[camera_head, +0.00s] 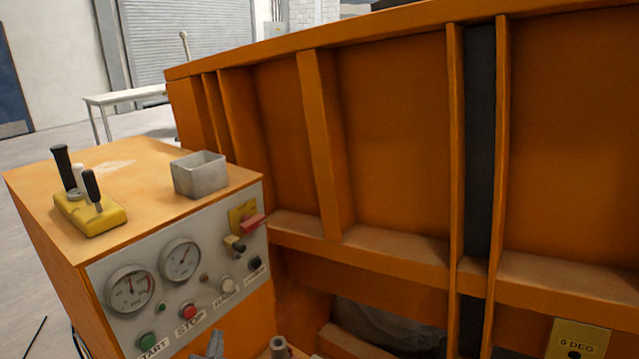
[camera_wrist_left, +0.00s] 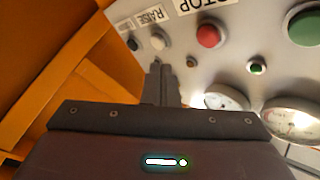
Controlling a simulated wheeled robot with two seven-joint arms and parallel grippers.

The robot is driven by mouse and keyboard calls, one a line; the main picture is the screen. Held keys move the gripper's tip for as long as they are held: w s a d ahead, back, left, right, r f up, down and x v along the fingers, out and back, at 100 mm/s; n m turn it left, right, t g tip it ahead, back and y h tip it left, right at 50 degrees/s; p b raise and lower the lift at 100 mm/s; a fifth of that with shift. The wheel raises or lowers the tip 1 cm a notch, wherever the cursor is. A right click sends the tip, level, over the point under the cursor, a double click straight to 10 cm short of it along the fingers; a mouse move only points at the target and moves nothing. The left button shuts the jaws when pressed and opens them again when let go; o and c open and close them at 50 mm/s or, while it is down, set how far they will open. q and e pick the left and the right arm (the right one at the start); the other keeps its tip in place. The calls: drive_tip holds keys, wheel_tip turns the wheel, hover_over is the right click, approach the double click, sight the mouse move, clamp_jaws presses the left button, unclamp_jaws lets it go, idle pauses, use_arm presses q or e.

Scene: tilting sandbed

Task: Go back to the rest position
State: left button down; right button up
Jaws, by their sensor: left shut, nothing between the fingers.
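My left gripper (camera_head: 212,345) shows only at its tip at the bottom edge of the head view, in front of the lower part of the control panel (camera_head: 140,262). In the left wrist view its two fingers (camera_wrist_left: 160,80) are shut together with nothing between them. They point at the panel near the red stop button (camera_wrist_left: 208,36) and the white raise button (camera_wrist_left: 158,41), and I cannot tell how far off they are. The rest of my left arm is hidden. My right gripper is in neither view.
The orange control box carries levers on a yellow base (camera_head: 90,213) and a grey open container (camera_head: 199,174). The large orange sandbed wall (camera_head: 400,130) fills the right side. A pipe end (camera_head: 279,346) stands low by the box. Floor is clear at far left.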

use_arm(q)
drive_tip(key=s+d+f+n+g+h, duration=0.1)
drive_tip(key=s+d+g+h, duration=0.15)
drive_tip(key=s+g, duration=0.65)
drive_tip(key=s+d+f+n+g+h, duration=0.15)
drive_tip(key=s+d+g, duration=0.3)
drive_tip(key=s, duration=0.95)
wheel_tip(320, 180, down, 31)
drive_tip(key=s+g+b, duration=0.1)
drive_tip(key=s+g, duration=0.1)
drive_tip(key=s+a+f, duration=0.2)
drive_tip(key=s+f, duration=0.7)
drive_tip(key=s+a+f+g, duration=0.1)
drive_tip(key=s+a+f, duration=0.1)
drive_tip(key=s+f, duration=0.7)
drive_tip(key=shift+s+m+b, duration=0.4)
drive_tip(key=shift+s+m, duration=0.05)
drive_tip(key=shift+s, duration=0.3)
